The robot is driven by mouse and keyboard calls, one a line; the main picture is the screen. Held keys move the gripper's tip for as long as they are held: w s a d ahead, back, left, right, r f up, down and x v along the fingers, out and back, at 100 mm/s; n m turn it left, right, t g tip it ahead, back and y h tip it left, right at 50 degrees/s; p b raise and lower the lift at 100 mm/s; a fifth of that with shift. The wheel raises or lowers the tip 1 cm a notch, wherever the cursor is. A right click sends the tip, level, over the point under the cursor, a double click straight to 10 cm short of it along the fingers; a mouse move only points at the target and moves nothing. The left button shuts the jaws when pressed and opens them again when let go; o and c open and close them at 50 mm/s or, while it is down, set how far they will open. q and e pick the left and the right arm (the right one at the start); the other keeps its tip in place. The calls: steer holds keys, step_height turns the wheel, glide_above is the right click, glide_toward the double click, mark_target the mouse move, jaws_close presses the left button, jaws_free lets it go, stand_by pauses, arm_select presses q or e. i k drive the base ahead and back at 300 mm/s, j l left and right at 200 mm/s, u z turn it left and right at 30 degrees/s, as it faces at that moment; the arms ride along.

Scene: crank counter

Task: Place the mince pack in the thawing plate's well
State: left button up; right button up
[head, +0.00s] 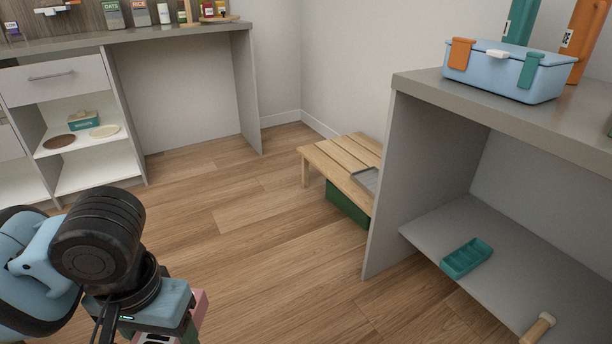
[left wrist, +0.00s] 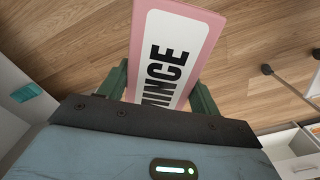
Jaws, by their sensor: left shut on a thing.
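The mince pack (left wrist: 172,50) is pink with a white label reading MINCE. In the left wrist view my left gripper (left wrist: 162,82) is shut on it, with a green finger on each side. In the head view my left gripper (head: 190,326) is at the lower left, over the floor, and a pink edge of the pack (head: 200,303) shows beside it. A grey plate (head: 367,179), which looks like the thawing plate, lies on the slatted wooden bench (head: 335,160), well away from the gripper. Its right side is hidden by the counter's side panel, and its well is hard to make out.
A grey counter (head: 430,83) at the right carries a blue box (head: 505,75); its lower shelf holds a teal tray (head: 466,257). A green box (head: 346,204) sits under the bench. Shelves (head: 80,140) stand at the back left. The floor (head: 235,240) between is clear.

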mark_target(376, 183)
steer(key=i+j+u, duration=0.3)
steer(key=i, duration=0.15)
steer(key=i+u, duration=0.3)
steer(key=i, duration=0.15)
steer(key=i+z, duration=0.45)
steer(key=i+j+z, duration=0.2)
steer(key=z, duration=0.3)
steer(key=i+j+z, duration=0.2)
steer(key=z, duration=0.3)
steer(key=i+j+z, duration=0.3)
steer(key=z, duration=0.2)
steer(key=i+j+z, duration=0.15)
steer(key=j+z, duration=0.2)
steer(key=i+j+z, duration=0.15)
steer(key=j+z, duration=0.6)
steer(key=i, duration=0.05)
